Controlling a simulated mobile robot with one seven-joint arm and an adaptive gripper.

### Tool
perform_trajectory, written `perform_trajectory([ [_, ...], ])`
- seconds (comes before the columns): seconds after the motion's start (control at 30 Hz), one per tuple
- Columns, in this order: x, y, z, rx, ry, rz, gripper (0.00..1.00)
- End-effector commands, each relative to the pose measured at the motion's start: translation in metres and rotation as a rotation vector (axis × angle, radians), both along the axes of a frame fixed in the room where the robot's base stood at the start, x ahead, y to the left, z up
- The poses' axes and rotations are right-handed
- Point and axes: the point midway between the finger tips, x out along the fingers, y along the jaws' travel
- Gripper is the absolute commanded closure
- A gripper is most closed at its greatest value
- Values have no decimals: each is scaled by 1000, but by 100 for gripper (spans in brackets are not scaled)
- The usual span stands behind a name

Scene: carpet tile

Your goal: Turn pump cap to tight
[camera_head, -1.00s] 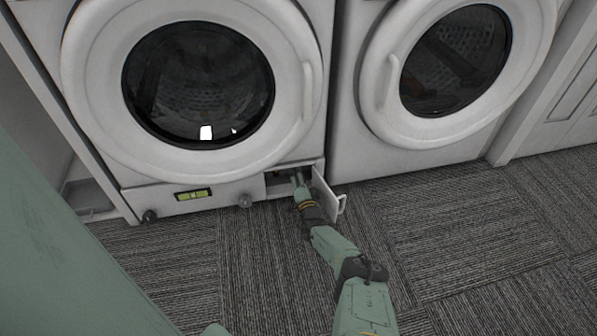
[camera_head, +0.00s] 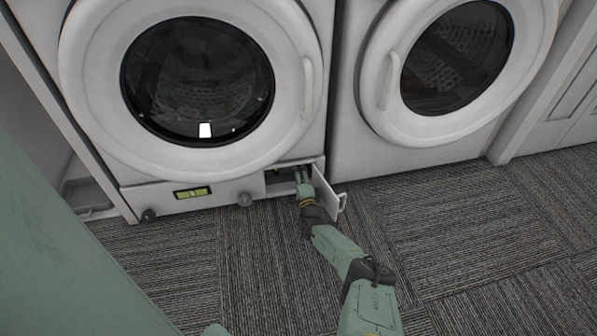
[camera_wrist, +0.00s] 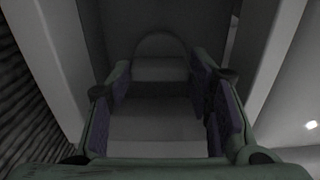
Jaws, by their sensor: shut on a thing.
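The pump cap (camera_wrist: 160,48) is grey, with a rounded top edge and a wide flat grip, in the dark recess in the wrist view. My gripper (camera_wrist: 160,88) has one purple-padded finger on each side of this grip and is shut on it. The exact contact is too dark to see. In the head view my gripper (camera_head: 301,178) reaches into the small open compartment (camera_head: 280,180) at the lower right of the left washer. The cap's turn marks cannot be seen, and the cap is hidden in the head view.
The small hatch door (camera_head: 326,190) stands open just right of my gripper. A second washer (camera_head: 400,155) stands at right. The carpet in front is clear.

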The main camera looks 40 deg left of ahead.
Motion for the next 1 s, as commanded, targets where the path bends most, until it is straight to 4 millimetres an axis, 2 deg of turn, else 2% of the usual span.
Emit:
perform_trajectory([
  [0.23, -2, 1, -1, 3, 3, 3, 81],
  [0.27, -2, 1, -1, 3, 3, 3, 52],
  [0.37, -2, 1, -1, 2, 2, 2, 46],
  [0.77, -1, 1, 0, -20, -24, 1, 45],
  [1.0, -1, 0, 1, -190, -223, 0, 45],
])
